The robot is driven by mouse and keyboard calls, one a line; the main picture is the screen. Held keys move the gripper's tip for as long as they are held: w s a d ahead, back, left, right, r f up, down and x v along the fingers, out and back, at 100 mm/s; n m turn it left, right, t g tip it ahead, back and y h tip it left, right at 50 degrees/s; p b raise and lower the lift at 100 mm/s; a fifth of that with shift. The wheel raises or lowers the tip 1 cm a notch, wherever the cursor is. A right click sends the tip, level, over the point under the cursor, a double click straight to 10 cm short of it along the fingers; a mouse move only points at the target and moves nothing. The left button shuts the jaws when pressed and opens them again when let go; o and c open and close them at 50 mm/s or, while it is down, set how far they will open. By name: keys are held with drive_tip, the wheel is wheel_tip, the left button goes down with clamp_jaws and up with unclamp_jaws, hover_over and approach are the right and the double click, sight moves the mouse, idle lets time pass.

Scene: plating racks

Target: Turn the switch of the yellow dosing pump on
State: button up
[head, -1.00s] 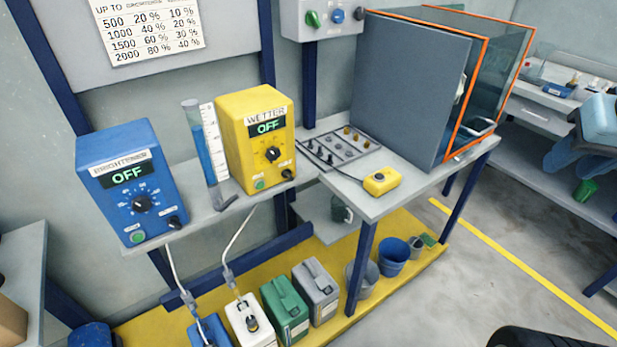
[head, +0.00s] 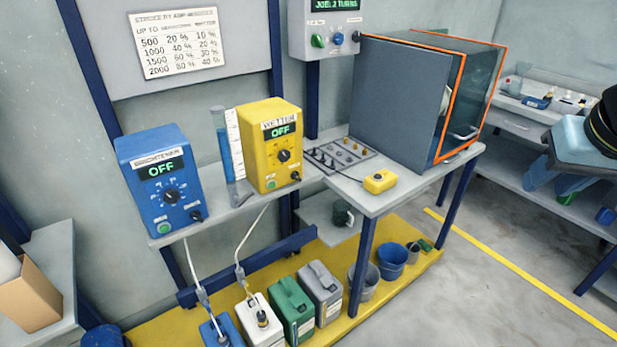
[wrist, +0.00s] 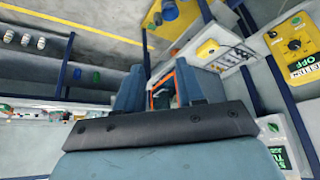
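The yellow dosing pump (head: 268,148) stands on the shelf, labelled WETTER, its display reading OFF. Its dial (head: 283,155) is at mid-front; a small black switch (head: 295,176) sits lower right and a green button (head: 270,184) lower left. In the wrist view the pump (wrist: 297,45) appears rotated at the right edge. My gripper (head: 555,182) is at the right of the head view, well away from the pump. In the wrist view my gripper (wrist: 160,88) has its blue fingers apart with nothing between them.
A blue pump (head: 160,185), also reading OFF, stands to the left of the yellow one. A measuring cylinder (head: 222,150) stands between them. A yellow box (head: 380,181) and a switch panel (head: 340,155) lie on the right-hand table, beside an orange-edged cabinet (head: 405,100). Canisters (head: 290,305) stand below.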

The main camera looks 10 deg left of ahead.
drive_tip(key=w+a+f+n+t, duration=0.2)
drive_tip(key=w+a, duration=0.1)
drive_tip(key=w, duration=0.6)
drive_tip(key=w+a+f+n+t, duration=0.1)
drive_tip(key=w+a+f+n, duration=0.1)
drive_tip(key=w, duration=0.7)
drive_tip(key=w+a+f+n+t+y, duration=0.2)
drive_tip(key=w+a+f+n+y, duration=0.25)
drive_tip(key=w+a+f, duration=0.5)
drive_tip(key=n+t+y, duration=0.1)
drive_tip(key=n+y, duration=0.8)
approach(298, 179)
drive_tip(key=shift+m, duration=0.25)
drive_tip(key=x, duration=0.8)
drive_tip(key=shift+w+a+r, duration=0.1)
drive_tip(key=shift+w+a, duration=0.15)
clamp_jaws()
